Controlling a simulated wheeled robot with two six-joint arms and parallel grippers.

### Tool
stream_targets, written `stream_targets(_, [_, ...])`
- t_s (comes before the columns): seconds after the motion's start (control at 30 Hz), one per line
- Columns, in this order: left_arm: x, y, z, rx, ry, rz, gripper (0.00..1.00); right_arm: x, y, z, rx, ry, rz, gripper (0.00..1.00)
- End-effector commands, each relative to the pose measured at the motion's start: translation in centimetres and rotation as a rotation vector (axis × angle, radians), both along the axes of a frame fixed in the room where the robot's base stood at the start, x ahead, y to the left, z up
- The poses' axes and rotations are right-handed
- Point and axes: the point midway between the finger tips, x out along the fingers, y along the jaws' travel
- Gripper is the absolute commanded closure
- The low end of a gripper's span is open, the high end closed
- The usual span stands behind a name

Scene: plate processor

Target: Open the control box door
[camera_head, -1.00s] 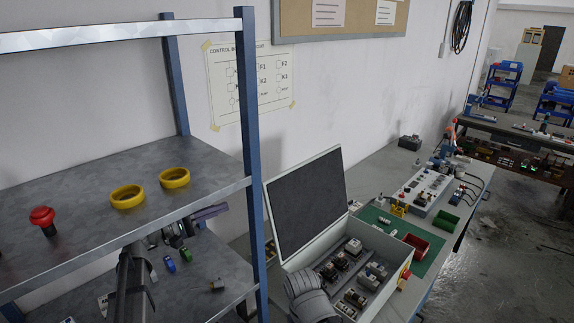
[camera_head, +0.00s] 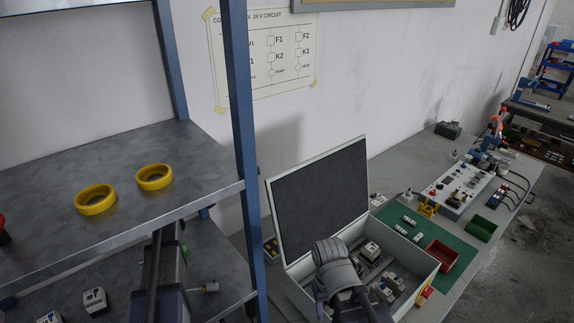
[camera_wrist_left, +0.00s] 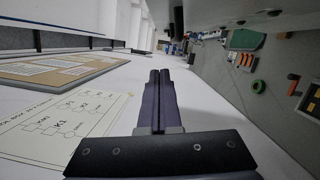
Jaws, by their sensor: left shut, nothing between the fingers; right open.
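The control box (camera_head: 421,291) is a pale grey case on the bench, with electrical parts inside. Its door (camera_head: 322,197), dark on the inner face with a light rim, stands raised at the back left, so the box is open. My right arm reaches over the box's near part. The right gripper (camera_head: 320,288) shows only as a bit of purple at the box's near left, its fingertips hidden. My left gripper (camera_wrist_left: 159,75) is shut and empty, its purple fingers together in the left wrist view. In the head view my left arm stands in front of the shelf, left of the box.
A metal shelf (camera_head: 130,180) with a blue post (camera_head: 240,130) stands left of the box and holds yellow rings (camera_head: 96,203). Right of the box are a green mat (camera_head: 462,245), a red bin (camera_head: 441,256) and a green bin (camera_head: 482,229). A wall runs behind.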

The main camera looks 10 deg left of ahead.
Motion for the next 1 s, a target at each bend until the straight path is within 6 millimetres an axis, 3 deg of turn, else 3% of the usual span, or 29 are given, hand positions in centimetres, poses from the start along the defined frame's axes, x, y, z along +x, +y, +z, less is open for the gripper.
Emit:
stream_targets(0.17, [1.0,-1.6,0.1,0.0,0.0,-0.003,1.0,0.0,0.0,0.2,0.0,0.0,0.0,0.44])
stream_targets(0.6, [5.3,-8.9,0.7,0.0,0.0,-0.003,1.0,0.0,0.0,0.7,0.0,0.0,0.0,0.44])
stream_targets(0.7, [3.6,-9.9,1.2,0.0,-0.001,-0.001,1.0,0.0,0.0,1.2,0.0,0.0,0.0,0.44])
stream_targets(1.0, [2.4,-11.2,1.6,0.0,0.0,0.0,1.0,0.0,0.0,1.6,0.0,0.0,0.001,0.44])
